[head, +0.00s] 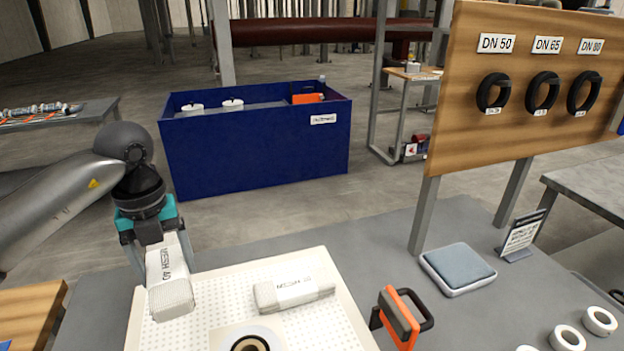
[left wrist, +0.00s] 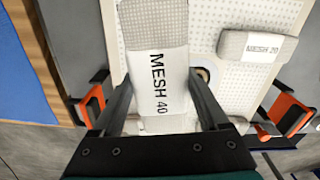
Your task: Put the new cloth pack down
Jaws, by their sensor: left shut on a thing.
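My left gripper (head: 153,243) is shut on a white cloth pack labelled MESH 40 (head: 170,283). It holds the pack over the left part of a white perforated tray (head: 215,279); I cannot tell whether the pack touches the tray. The left wrist view shows the MESH 40 pack (left wrist: 157,75) between the two fingers. A second pack, labelled MESH 20 (head: 294,290), lies on the tray to the right; it also shows in the left wrist view (left wrist: 257,47). My right gripper is not in view.
An orange-and-black handled tool (head: 399,318) stands right of the tray. Further right are a grey-blue pad (head: 458,268), a small sign (head: 521,236) and several white rings (head: 567,338). A board with black rings (head: 520,60) rises behind. A blue bin (head: 257,150) stands beyond the table.

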